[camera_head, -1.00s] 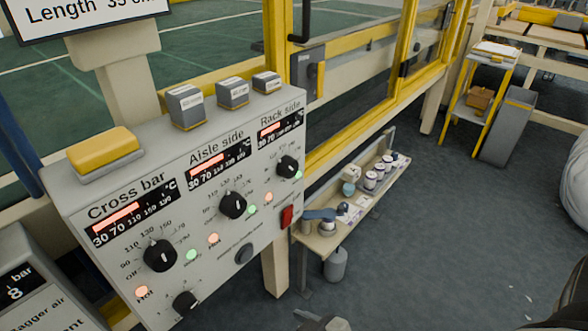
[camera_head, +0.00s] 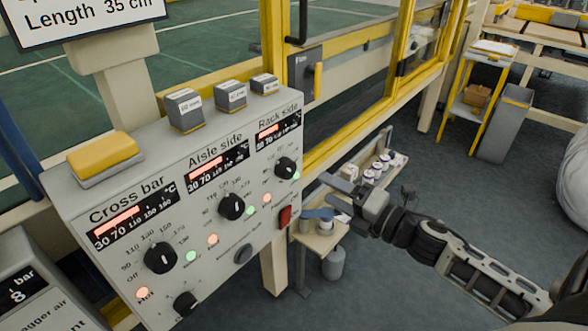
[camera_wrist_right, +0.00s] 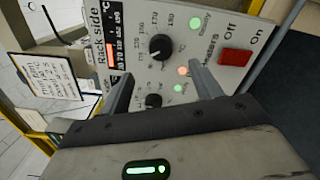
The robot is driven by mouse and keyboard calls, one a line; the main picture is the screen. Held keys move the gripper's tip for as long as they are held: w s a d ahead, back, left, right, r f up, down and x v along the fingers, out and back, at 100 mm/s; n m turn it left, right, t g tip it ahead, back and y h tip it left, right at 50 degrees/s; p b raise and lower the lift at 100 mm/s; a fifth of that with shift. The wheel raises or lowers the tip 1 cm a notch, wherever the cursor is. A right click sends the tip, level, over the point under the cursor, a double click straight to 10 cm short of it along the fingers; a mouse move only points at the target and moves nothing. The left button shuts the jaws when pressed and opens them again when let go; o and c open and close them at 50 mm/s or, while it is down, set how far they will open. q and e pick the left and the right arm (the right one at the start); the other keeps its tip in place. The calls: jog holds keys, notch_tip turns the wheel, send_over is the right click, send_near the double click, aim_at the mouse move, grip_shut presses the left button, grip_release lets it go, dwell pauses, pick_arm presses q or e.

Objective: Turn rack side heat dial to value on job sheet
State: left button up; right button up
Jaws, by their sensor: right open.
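The rack side dial (camera_head: 286,168) is a black round knob at the right end of the sloping grey heater panel (camera_head: 110,190). It also shows in the right wrist view (camera_wrist_right: 161,47), beyond the fingertips; its exact setting is too small to tell. A lit red bar shows on the rack side display (camera_head: 277,131). My right gripper (camera_head: 323,197) is open and empty, to the right of the panel and apart from the dial. In the right wrist view its fingers (camera_wrist_right: 160,86) stand apart, pointing at the panel. A sign (camera_head: 90,20) reading "Length 35 cm" is cut off by the frame.
The aisle side dial (camera_head: 231,206) and cross bar dial (camera_head: 160,258) sit left on the panel. A red heater switch (camera_head: 285,216) is below the rack side dial. Grey blocks (camera_head: 231,96) and a yellow-topped block (camera_head: 104,154) lie on top. A low shelf (camera_head: 325,243) stands behind my right gripper.

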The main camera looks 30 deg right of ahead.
aim_at(292, 170)
jog(key=p+x, duration=0.1)
jog(key=x, duration=0.9)
jog(key=shift+w+a+f, duration=0.1)
jog(key=shift+w+a, duration=0.05)
jog(key=shift+w, duration=0.1)
jog(key=shift+c, duration=0.3)
jog(key=c, duration=0.9)
